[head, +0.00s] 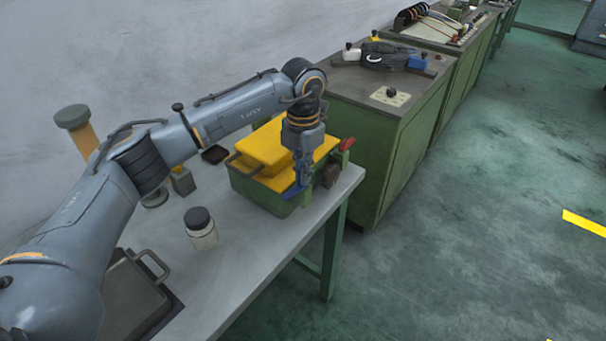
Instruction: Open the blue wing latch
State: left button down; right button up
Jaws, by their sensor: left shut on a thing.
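The blue wing latch (293,191) is on the front side of a green box (257,191) with a yellow lid (265,146). The box stands at the far end of the grey table. My left gripper (303,182) points down in front of the box and is shut on the blue latch. The gripper covers part of the latch, so its exact angle is hard to tell. A red latch (346,144) shows at the box's right end. My right gripper is not in view.
A white jar with a dark lid (201,229) stands on the table (235,262) left of the box. A dark tray with a handle (135,290) lies nearer. A green cabinet (385,135) stands close behind the box. The floor at right is clear.

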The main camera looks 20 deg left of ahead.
pick_arm(q)
jog(key=shift+n, duration=0.8)
jog(key=c, duration=1.5)
grip_release()
notch_tip(320, 180, up, 12)
jog(key=shift+f, duration=0.1)
